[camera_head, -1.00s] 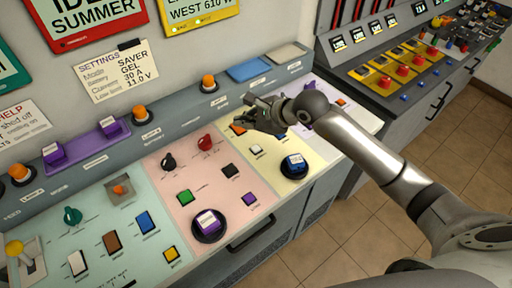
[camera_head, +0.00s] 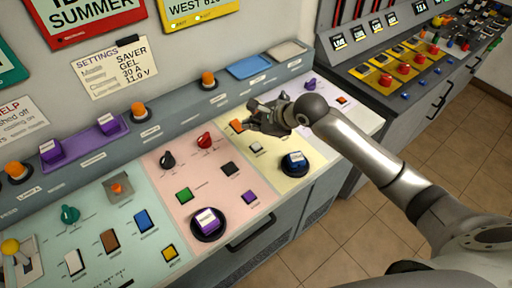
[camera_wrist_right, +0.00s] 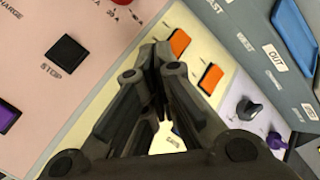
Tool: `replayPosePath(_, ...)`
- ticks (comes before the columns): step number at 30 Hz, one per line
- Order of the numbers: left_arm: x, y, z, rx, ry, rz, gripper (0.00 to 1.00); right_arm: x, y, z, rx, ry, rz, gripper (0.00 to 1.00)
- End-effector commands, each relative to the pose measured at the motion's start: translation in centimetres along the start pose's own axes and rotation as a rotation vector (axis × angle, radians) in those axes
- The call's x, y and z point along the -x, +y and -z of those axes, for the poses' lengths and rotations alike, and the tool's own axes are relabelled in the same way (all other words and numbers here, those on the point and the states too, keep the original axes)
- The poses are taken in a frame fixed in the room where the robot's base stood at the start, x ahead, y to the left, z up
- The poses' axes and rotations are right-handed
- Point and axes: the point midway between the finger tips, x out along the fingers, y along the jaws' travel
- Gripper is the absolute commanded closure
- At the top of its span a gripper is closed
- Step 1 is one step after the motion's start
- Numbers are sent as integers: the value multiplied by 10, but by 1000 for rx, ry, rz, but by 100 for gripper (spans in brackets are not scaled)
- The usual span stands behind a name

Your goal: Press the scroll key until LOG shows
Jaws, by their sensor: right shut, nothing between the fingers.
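My right gripper (camera_head: 256,116) is shut and empty, over the yellow panel section (camera_head: 305,125) in the head view. Its fingertips (camera_wrist_right: 158,55) are close to an orange key (camera_wrist_right: 180,42) in the wrist view; whether they touch cannot be told. That view shows a second orange key (camera_wrist_right: 211,78) beside it. In the head view one orange key (camera_head: 237,126) shows left of the fingers and a white key (camera_head: 256,148) below them. No readable label tells which is the scroll key. My left gripper is not in view.
A black STOP key (camera_wrist_right: 66,54) lies on the pink section. A grey knob (camera_wrist_right: 248,109) and a purple knob (camera_wrist_right: 276,141) are on the right in the wrist view. A blue tray (camera_head: 249,66) sits on the ledge behind.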

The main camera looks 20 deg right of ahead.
Motion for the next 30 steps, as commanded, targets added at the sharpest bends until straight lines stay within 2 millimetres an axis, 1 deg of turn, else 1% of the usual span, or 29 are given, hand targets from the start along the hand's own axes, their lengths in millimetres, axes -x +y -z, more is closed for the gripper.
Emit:
replayPosePath(1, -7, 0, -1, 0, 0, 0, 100, -8, 6, 6, -1, 1, -2, 100)
replayPosePath(5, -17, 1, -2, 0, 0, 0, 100, -22, 17, 16, -2, 0, -2, 100)
replayPosePath(7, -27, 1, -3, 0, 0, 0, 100, -30, 22, 22, 0, 0, 0, 100)
replayPosePath(9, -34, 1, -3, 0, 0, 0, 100, -35, 26, 26, 0, 0, 0, 100)
replayPosePath(12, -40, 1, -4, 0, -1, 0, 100, -39, 28, 29, 0, 0, 1, 100)
replayPosePath(30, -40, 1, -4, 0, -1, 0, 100, -40, 29, 29, 0, 0, 0, 100)
